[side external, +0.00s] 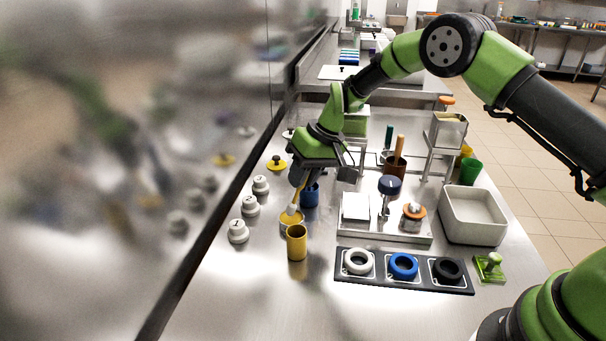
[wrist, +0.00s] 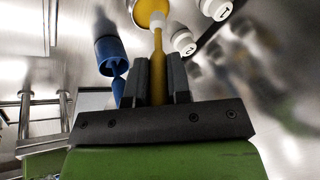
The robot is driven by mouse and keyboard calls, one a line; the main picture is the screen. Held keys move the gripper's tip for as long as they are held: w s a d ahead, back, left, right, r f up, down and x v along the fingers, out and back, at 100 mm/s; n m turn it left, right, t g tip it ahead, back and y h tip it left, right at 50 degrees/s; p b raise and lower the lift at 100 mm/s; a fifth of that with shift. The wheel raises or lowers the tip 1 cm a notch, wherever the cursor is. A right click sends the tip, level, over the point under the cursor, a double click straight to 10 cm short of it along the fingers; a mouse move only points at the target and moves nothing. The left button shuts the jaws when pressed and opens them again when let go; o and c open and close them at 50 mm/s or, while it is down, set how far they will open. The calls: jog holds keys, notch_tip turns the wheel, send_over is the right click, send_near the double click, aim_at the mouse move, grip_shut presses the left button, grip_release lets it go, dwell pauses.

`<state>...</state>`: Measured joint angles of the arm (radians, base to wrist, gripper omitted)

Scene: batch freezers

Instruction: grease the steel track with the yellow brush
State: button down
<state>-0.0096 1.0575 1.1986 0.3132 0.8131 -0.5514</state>
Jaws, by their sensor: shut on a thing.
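My gripper (side external: 303,180) is shut on the handle of the yellow brush (wrist: 158,65), which points down with its pale tip (side external: 293,209) at a round yellow dish (side external: 289,223). In the wrist view the tip overlaps the dish (wrist: 149,12); I cannot tell whether it touches. A yellow cup (side external: 297,243) stands just in front of the dish. A blue cup (side external: 310,196) stands close behind, with a blue handle in it in the wrist view (wrist: 119,88). I cannot pick out the steel track with certainty.
White numbered knobs (side external: 250,206) line the left side beside the reflective wall. To the right are a steel plate (side external: 385,234) bearing a white block and a jar, a black tray (side external: 382,280) of coloured rings, and a grey bin (side external: 472,216). The front left counter is clear.

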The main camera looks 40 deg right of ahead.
jog(key=shift+f, duration=0.75)
dwell(1.4)
jog(key=shift+r, duration=3.6)
jog(key=s+d+r, duration=0.3)
jog(key=s, duration=0.4)
jog(key=s+d+r, duration=0.3)
jog(key=s+r, duration=0.1)
jog(key=s, duration=0.3)
jog(key=w+f+n+g+h, duration=0.1)
jog(key=w+f+h, duration=0.2)
jog(key=w, duration=0.2)
jog(key=shift+f+h, duration=0.25)
jog(key=shift+h, duration=0.15)
